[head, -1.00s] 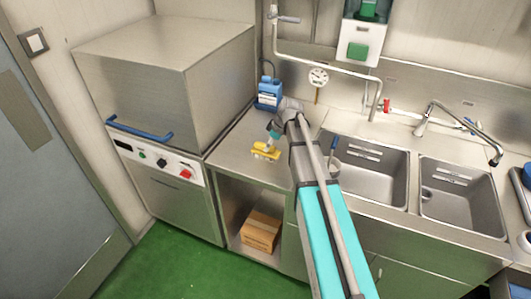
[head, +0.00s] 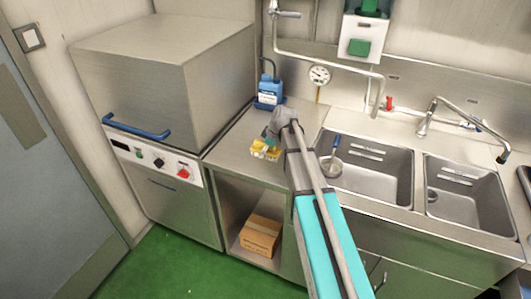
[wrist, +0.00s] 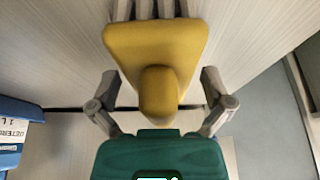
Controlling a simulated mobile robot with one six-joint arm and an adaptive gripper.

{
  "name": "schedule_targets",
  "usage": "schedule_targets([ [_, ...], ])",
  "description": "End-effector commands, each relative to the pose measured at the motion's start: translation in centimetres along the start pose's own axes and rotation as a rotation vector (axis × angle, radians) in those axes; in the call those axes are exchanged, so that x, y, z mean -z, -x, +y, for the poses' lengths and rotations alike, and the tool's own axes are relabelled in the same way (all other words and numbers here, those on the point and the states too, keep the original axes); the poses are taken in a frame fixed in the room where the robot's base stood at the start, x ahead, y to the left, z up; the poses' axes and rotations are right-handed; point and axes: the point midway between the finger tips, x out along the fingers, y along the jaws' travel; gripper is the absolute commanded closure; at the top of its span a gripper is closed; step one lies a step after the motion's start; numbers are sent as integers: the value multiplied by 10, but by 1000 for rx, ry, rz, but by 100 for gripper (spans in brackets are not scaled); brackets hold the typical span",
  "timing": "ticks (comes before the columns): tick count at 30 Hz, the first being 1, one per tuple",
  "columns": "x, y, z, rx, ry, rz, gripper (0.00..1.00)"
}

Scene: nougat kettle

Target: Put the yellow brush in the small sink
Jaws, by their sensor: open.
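The yellow brush (head: 262,152) is on the steel counter left of the sinks. In the wrist view the brush (wrist: 155,50) shows a wide yellow block with a rounded knob, and pale bristles at the top edge. My gripper (head: 270,143) is right at the brush. In the wrist view its two grey fingers (wrist: 160,100) stand open on either side of the knob, with gaps showing. Two sink basins are right of my arm. The right basin (head: 470,210) looks the smaller; the left basin (head: 375,175) is wider.
A blue detergent bottle (head: 268,92) stands behind the brush, and a steel dishwasher (head: 150,80) is to the left. A blue-handled ladle (head: 333,165) is in the left basin. A tap (head: 430,118) reaches over the right basin. A cardboard box (head: 261,235) sits under the counter.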

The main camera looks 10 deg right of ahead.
Motion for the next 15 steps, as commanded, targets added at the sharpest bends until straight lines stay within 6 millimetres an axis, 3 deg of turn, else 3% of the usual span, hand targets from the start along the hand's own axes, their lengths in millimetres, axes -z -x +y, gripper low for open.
schedule_targets([
  [14,0,0,0,0,0,0,0],
  [15,0,0,0,0,0,0,7],
])
